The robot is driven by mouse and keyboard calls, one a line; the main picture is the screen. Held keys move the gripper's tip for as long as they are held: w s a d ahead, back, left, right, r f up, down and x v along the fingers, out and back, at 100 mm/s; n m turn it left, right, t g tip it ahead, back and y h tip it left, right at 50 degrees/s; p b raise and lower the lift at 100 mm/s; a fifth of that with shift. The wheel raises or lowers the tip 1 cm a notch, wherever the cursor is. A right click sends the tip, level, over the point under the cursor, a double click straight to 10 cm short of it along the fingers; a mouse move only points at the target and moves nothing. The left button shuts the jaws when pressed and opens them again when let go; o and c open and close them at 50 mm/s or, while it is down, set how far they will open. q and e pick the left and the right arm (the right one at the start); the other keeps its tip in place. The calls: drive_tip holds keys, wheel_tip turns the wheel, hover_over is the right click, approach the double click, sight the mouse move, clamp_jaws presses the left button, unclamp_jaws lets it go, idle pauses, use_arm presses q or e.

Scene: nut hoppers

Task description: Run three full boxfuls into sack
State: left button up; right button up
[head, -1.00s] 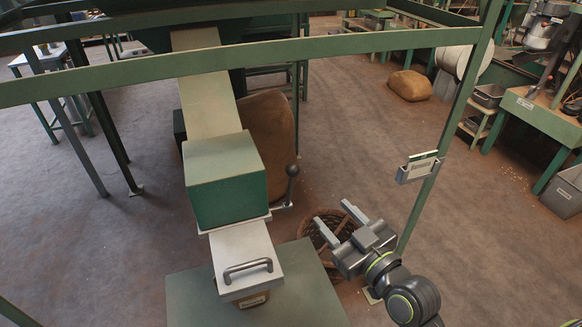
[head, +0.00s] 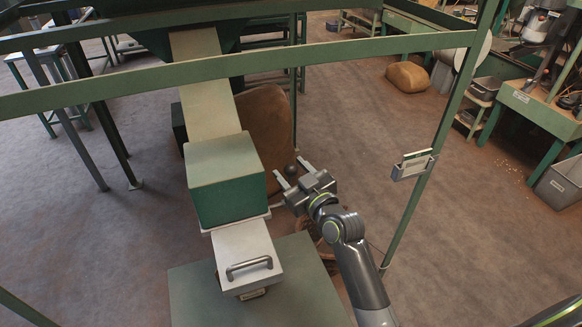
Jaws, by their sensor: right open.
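A green measuring box (head: 227,188) stands at the foot of a pale sloping chute (head: 205,85). A white slide with a grey handle (head: 249,266) sticks out of its front, above a green platform (head: 300,285). A dark ball-topped lever (head: 291,171) is at the box's right side. My right gripper (head: 280,175) is open, its two fingers beside the lever's knob; I cannot tell whether they touch it. A brown sack (head: 266,125) stands behind the box, partly hidden by it. My left gripper is not in view.
Green frame rails (head: 240,71) cross in front, with a post (head: 437,150) at the right carrying a card holder (head: 412,166). A wicker basket (head: 327,250) is mostly hidden behind my right arm. Another sack (head: 407,77) lies farther back.

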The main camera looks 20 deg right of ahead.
drive_tip(key=shift+w+a, duration=0.1)
drive_tip(key=shift+w, duration=0.25)
